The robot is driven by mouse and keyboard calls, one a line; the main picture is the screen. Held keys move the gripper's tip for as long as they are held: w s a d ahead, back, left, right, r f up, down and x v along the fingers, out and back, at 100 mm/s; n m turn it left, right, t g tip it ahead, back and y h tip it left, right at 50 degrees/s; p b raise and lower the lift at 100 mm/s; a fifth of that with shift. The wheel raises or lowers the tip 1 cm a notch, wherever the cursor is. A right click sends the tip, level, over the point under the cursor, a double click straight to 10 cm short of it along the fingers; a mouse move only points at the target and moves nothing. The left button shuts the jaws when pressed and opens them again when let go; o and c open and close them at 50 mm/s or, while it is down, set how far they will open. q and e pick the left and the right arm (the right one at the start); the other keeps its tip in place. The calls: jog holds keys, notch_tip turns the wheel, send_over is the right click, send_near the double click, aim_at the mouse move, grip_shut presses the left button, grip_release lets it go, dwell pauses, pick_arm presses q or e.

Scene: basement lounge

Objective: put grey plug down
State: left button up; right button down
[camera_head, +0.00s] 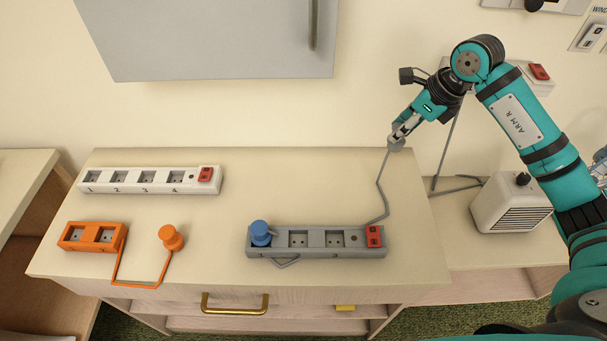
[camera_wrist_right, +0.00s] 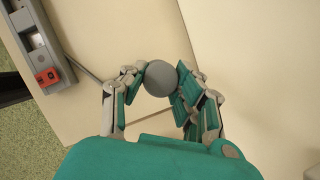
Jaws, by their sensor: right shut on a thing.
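The grey plug (camera_head: 396,144) is in my right gripper (camera_head: 402,132), near the right back part of the cabinet top. In the right wrist view the plug (camera_wrist_right: 161,77) shows as a round grey disc between the two fingers of the right gripper (camera_wrist_right: 160,82). A grey cable hangs from the plug and runs to the grey power strip (camera_head: 290,250), at its red-switch end. I cannot tell for sure whether the plug touches the cabinet top (camera_head: 300,185). My left gripper is not in view.
A blue plug (camera_head: 261,233) sits in the grey strip's left socket. A white strip (camera_head: 150,188), an orange strip (camera_head: 88,238) and an orange plug (camera_head: 171,238) are on the left. A white heater (camera_head: 510,205) stands right. The cabinet top's middle back is clear.

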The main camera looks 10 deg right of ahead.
jog(key=shift+a+f, duration=0.1)
jog(key=shift+f, duration=0.2)
notch_tip(320, 180, down, 9)
jog(key=shift+f+p, duration=0.15)
jog(key=shift+p, duration=0.9)
jog(key=shift+f, duration=0.1)
jog(key=c, duration=1.5)
grip_release()
jog(key=shift+f, duration=0.1)
jog(key=o, duration=0.5)
